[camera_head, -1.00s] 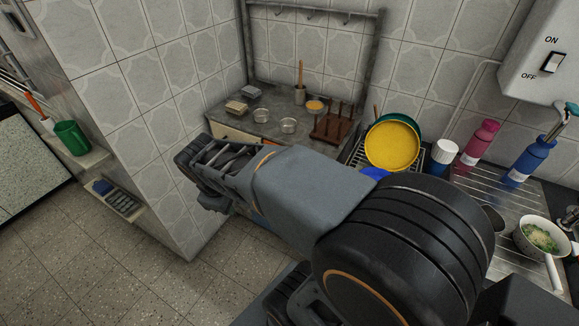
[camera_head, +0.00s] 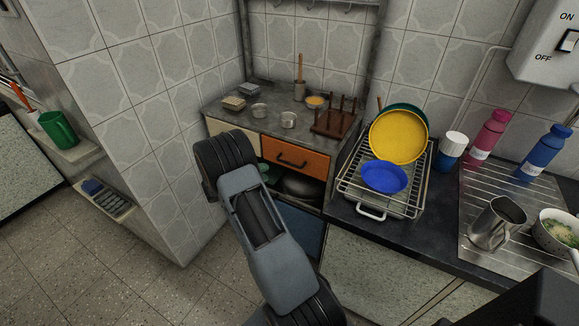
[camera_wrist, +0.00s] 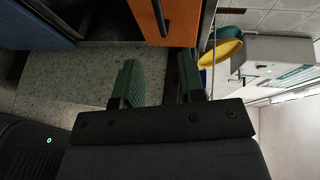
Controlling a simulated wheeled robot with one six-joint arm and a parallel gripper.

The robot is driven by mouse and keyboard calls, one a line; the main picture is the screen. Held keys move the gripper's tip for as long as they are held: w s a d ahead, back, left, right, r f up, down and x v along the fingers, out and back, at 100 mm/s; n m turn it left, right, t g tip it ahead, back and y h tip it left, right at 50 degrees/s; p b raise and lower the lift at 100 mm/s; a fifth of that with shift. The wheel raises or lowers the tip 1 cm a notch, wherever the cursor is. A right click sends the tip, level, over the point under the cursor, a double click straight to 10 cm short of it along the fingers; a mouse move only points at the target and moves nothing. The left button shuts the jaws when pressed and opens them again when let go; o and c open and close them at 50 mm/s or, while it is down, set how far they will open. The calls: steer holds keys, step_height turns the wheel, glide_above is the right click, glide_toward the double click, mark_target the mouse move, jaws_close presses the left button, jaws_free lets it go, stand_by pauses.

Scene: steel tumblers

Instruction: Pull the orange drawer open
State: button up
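The orange drawer (camera_head: 310,163) is in the cabinet below the steel counter and looks closed, flush with the front. Its dark bar handle (camera_head: 291,160) crosses the front panel. In the head view my arm hides the gripper.
A cream drawer (camera_head: 222,128) sits left of the orange one, with an open shelf holding pots (camera_head: 300,187) below. A wire rack (camera_head: 350,183) with a blue bowl (camera_head: 385,176) and yellow pan stands on the right counter. A tiled wall corner (camera_head: 170,190) stands close at left.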

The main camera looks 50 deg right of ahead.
mark_target(290, 164)
steer(key=x, duration=1.2)
steer(key=shift+s+d+f, duration=0.1)
steer(key=shift+d, duration=0.3)
steer(key=shift+c, duration=0.4)
jaws_close()
